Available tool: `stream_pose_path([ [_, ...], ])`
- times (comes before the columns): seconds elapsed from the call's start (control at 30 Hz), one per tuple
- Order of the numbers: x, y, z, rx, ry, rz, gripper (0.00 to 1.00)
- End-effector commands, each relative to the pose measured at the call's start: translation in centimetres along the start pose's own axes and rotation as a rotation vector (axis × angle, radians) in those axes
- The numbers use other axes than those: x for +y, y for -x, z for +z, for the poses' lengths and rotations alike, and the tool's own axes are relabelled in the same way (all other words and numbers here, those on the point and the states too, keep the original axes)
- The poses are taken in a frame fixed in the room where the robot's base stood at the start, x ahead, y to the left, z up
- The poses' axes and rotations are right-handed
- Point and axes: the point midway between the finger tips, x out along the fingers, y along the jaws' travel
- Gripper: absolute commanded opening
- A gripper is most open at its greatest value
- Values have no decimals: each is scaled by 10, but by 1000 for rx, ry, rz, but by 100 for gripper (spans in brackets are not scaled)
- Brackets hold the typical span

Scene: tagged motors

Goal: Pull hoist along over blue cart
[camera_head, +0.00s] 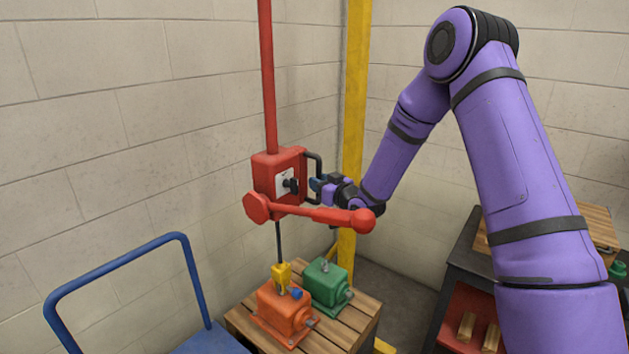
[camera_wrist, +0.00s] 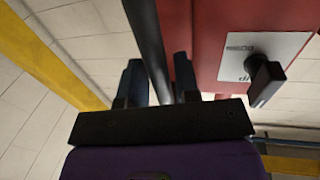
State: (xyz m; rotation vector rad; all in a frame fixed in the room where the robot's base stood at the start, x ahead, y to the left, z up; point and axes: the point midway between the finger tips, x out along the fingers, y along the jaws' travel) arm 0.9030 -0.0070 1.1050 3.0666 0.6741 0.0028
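The hoist is a red box (camera_head: 278,167) on a red vertical pole, with a black bar handle (camera_head: 317,165) on its right side. My gripper (camera_head: 318,186) is at this handle. In the wrist view the black bar (camera_wrist: 149,40) runs between my gripper's two dark fingers (camera_wrist: 160,85), which look closed on it. A black line hangs from the hoist to a yellow hook block (camera_head: 281,274), at the top of an orange motor (camera_head: 284,310). Whether the hook holds the motor cannot be told. The blue cart (camera_head: 190,262) is at the lower left, partly out of frame.
A green motor (camera_head: 326,284) sits beside the orange one on a wooden pallet (camera_head: 351,326). A red arm with a round end (camera_head: 361,221) juts from the hoist. A yellow post (camera_head: 354,100) stands behind. A dark bench (camera_head: 462,255) is at right.

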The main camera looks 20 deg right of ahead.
Motion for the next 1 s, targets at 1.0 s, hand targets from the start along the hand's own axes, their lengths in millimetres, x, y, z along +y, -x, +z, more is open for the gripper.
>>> stream_pose_path([
  [1.0, -7, -26, 0, -2, -1, -1, 0],
])
